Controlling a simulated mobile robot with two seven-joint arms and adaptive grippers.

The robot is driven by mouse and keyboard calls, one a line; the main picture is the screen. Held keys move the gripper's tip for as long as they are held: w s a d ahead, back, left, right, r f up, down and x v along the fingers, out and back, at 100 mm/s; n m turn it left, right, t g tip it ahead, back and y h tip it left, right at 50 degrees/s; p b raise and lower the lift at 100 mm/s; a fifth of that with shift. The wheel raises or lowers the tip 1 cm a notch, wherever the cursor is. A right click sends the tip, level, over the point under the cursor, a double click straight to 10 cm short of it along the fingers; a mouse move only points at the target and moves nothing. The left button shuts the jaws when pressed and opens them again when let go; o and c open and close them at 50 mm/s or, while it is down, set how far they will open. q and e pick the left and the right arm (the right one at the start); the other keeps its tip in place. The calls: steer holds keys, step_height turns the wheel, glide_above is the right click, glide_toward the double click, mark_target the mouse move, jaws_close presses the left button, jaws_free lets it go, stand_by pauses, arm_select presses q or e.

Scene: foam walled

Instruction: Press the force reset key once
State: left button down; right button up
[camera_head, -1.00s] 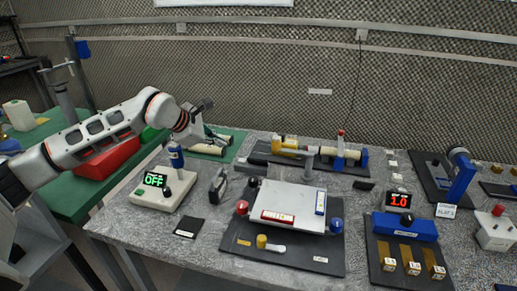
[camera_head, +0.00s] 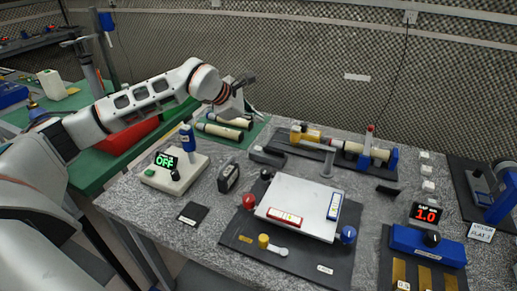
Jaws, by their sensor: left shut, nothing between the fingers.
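A white control box (camera_head: 190,177) stands at the table's left, with a lit green OFF display (camera_head: 166,160), a green button (camera_head: 150,172) and a black knob (camera_head: 175,175). I cannot read any label for a force reset key, so I cannot tell which control it is. My left gripper (camera_head: 248,98) is shut and empty, raised above the back left of the table, up and right of the white box. It touches no control that I can see. My right gripper is not in view.
A blue and white upright piece (camera_head: 186,140) stands at the white box. A black plate (camera_head: 240,240) carries a pale panel and coloured knobs. A blue unit (camera_head: 425,243) with a red 1.0 display is at the right. A rod fixture (camera_head: 330,150) lies behind.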

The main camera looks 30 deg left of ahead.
arm_select(q)
steer(key=b, duration=0.5)
glide_above(257, 149)
step_height(257, 149, down, 7)
steer(key=shift+f, duration=0.7)
steer(key=shift+f, duration=0.1)
stand_by(0.6)
steer(key=shift+f, duration=0.35)
